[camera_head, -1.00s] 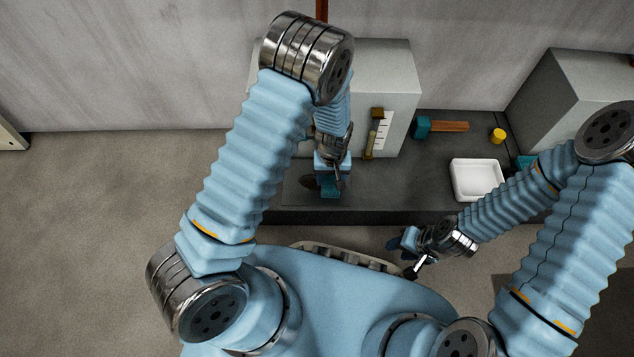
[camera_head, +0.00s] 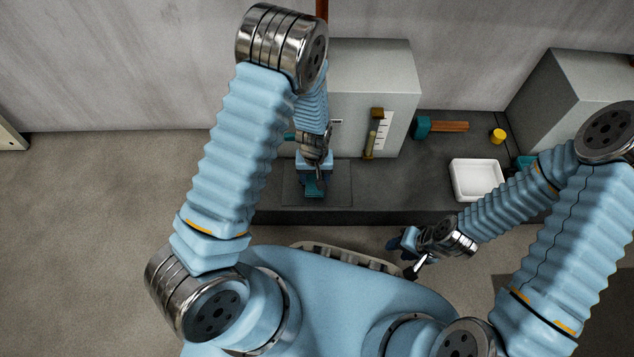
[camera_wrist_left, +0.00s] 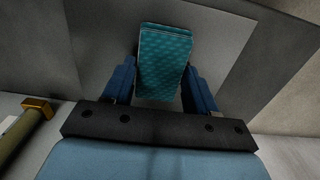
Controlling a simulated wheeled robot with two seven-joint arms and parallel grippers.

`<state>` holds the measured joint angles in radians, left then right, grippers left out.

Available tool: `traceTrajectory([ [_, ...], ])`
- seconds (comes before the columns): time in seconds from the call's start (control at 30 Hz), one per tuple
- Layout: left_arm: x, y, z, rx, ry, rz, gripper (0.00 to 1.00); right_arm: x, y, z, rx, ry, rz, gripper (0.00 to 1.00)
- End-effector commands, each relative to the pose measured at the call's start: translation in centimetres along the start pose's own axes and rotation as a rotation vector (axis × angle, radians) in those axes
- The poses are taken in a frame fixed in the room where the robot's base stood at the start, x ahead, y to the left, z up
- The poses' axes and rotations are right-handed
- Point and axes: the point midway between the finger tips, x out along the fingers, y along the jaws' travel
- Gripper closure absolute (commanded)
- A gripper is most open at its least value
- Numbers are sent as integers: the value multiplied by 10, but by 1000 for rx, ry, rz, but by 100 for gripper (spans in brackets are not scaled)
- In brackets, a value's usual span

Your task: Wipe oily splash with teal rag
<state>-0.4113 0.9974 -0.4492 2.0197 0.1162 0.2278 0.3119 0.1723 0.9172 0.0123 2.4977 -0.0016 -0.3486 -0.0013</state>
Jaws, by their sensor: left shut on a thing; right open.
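The teal rag (camera_wrist_left: 165,58) is a folded, patterned pad between the two blue fingers of my left gripper (camera_wrist_left: 163,88) in the left wrist view. In the head view my left gripper (camera_head: 312,180) is shut on the rag (camera_head: 316,188), low over a flat dark grey plate (camera_head: 342,185) at the left of the bench. I cannot tell whether the rag touches the plate. No oily splash shows now; the rag and gripper cover part of the plate. My right gripper (camera_head: 403,250) is open and empty in front of the bench edge.
A grey hopper box (camera_head: 375,75) with a gauge and yellow-brown lever (camera_head: 371,140) stands behind the plate. A white tray (camera_head: 477,180), a teal-headed, wooden-handled tool (camera_head: 440,126) and a yellow cylinder (camera_head: 497,136) lie to the right. Bench between plate and tray is clear.

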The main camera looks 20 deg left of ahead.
Motion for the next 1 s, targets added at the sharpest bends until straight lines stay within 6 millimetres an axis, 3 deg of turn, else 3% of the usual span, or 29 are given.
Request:
traceTrajectory([
  [0.33,0,-3,0,-1,-2,-1,77,0,0,0,0,0,0,57],
  [0.7,-1,-32,1,-2,-1,0,77,0,0,0,0,0,0,57],
  [1.0,-1,-30,1,1,0,0,77,0,0,0,0,0,0,57],
])
